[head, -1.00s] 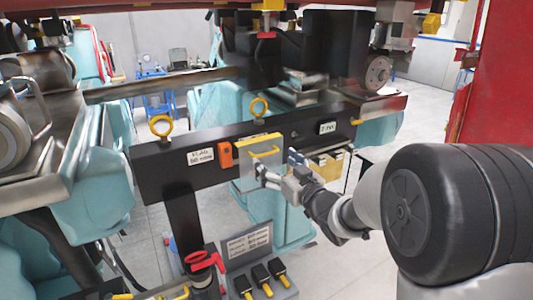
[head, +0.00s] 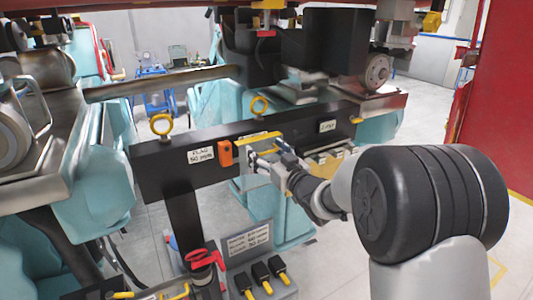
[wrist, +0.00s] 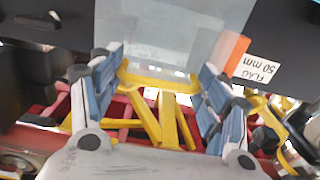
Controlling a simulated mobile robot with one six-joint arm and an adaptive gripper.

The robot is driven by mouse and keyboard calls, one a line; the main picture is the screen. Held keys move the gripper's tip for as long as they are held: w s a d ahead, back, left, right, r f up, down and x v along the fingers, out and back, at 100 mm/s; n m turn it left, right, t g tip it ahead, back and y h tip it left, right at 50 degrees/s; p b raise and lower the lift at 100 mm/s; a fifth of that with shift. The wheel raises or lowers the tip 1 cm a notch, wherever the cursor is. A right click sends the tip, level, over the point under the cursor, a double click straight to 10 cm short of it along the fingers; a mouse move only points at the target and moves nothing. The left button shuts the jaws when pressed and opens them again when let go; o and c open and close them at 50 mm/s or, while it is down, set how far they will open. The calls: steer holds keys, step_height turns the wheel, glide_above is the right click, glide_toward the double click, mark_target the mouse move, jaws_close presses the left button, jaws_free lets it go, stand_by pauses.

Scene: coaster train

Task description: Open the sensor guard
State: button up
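The sensor guard (head: 248,180) is a clear panel with a yellow top strip, on the front of the black beam (head: 160,172). It hangs down over the beam's face and looks closed. In the wrist view the guard (wrist: 165,35) fills the top middle, and its yellow handle (wrist: 158,80) lies between my fingers. My gripper (head: 265,158) is in front of the guard's upper part and hides most of the handle in the head view. In the wrist view my gripper (wrist: 160,85) has its blue-padded fingers wide apart. I cannot tell whether they touch the handle.
An orange block (head: 225,152) and a white "FLAG 50 mm" label (head: 201,155) sit left of the guard. Yellow rings (head: 162,125) stand on the beam. Below are a sign panel (head: 248,242) and a red-handled part (head: 203,259).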

steer(key=shift+a, duration=0.1)
steer(key=c, duration=0.8)
steer(key=shift+f, duration=0.1)
steer(key=shift+c, duration=0.2)
steer(key=shift+s+b, duration=0.1)
steer(key=shift+b, duration=0.2)
